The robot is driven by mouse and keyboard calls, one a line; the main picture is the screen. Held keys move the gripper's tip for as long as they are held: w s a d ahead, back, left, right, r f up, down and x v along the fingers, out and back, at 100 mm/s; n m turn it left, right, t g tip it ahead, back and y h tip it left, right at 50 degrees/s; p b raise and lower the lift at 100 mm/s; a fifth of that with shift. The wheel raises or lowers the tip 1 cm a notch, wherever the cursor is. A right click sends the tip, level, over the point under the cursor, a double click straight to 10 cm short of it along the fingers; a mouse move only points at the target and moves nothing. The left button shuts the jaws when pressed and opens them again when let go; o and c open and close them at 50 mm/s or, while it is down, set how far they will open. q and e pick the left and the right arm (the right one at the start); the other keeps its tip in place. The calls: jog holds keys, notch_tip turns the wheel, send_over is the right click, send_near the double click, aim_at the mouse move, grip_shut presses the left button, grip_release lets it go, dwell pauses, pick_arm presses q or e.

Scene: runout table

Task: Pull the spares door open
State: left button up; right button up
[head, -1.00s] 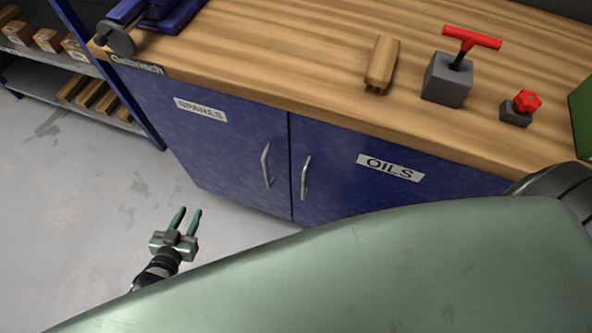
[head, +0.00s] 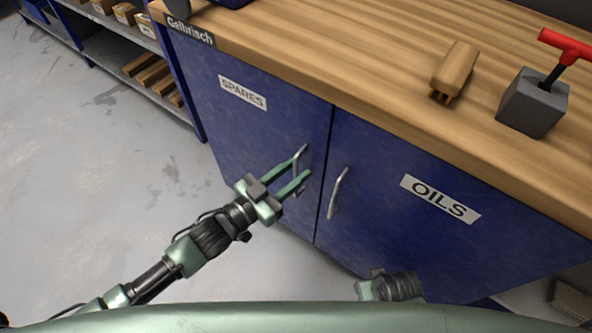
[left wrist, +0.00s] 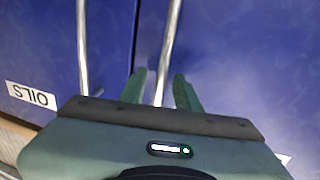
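The blue spares door (head: 240,130), with a white SPARES label, is shut and flush with the oils door (head: 400,220) beside it. Its upright metal bar handle (head: 301,160) is near its right edge. My left gripper (head: 299,168) is at this handle with its fingers apart. In the left wrist view the spares handle (left wrist: 172,40) runs down between the two open fingers, with a gap visible; I cannot tell if either finger touches it. Part of my right arm's end (head: 388,286) shows low in the head view; its fingers are hidden.
The oils handle (head: 337,192) stands close to the right of the spares handle. The floor to the left is clear, up to a shelf rack.

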pick_arm(q)
jog(key=shift+w+d, duration=0.2)
jog(key=shift+d, duration=0.05)
grip_shut()
dwell(1.4)
